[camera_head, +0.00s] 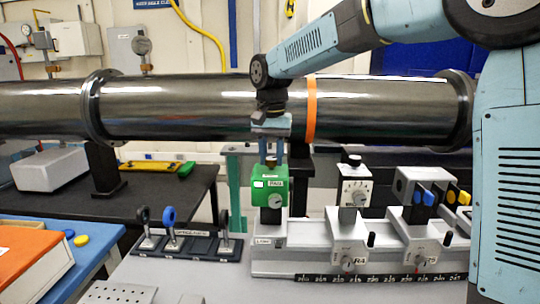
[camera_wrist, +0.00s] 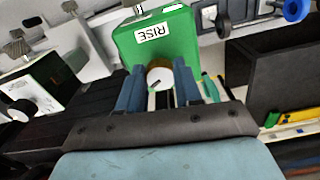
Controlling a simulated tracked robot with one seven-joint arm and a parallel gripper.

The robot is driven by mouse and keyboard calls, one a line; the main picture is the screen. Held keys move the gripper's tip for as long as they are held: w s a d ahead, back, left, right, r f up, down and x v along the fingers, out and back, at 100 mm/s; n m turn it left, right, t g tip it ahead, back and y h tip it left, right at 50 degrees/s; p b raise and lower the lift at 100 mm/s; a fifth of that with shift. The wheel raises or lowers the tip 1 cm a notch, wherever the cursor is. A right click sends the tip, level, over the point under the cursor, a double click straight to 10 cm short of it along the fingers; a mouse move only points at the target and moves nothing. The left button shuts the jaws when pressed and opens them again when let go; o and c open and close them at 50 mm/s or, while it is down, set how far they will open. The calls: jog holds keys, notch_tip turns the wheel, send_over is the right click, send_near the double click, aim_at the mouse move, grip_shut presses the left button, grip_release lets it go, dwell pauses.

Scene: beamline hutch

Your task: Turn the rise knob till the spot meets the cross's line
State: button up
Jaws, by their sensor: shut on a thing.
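The green block (camera_head: 268,196) stands upright on the left end of the grey rail; in the wrist view its green face (camera_wrist: 185,45) carries a RISE label (camera_wrist: 153,32). My gripper (camera_head: 271,152) points straight down over this block. In the wrist view its blue fingers (camera_wrist: 160,92) are shut on the rise knob (camera_wrist: 159,76), a round knob with a pale top. The knob is partly hidden by the fingers. I cannot make out the spot or the cross.
A grey rail (camera_head: 300,262) with a scale carries a white dial box (camera_head: 355,193) and a grey block with blue and yellow knobs (camera_head: 412,186) to the right. A dark rack (camera_head: 186,246) with upright holders stands left. A large steel pipe (camera_head: 190,108) crosses behind my gripper.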

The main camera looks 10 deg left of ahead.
aim_at(272, 158)
jog(key=c, duration=0.4)
jog(key=shift+o, duration=0.2)
jog(key=shift+n, duration=2.7)
jog(key=o, duration=1)
jog(key=shift+d, duration=0.1)
jog(key=shift+o, duration=0.2)
notch_tip(272, 158, up, 14)
jog(key=shift+f, duration=0.15)
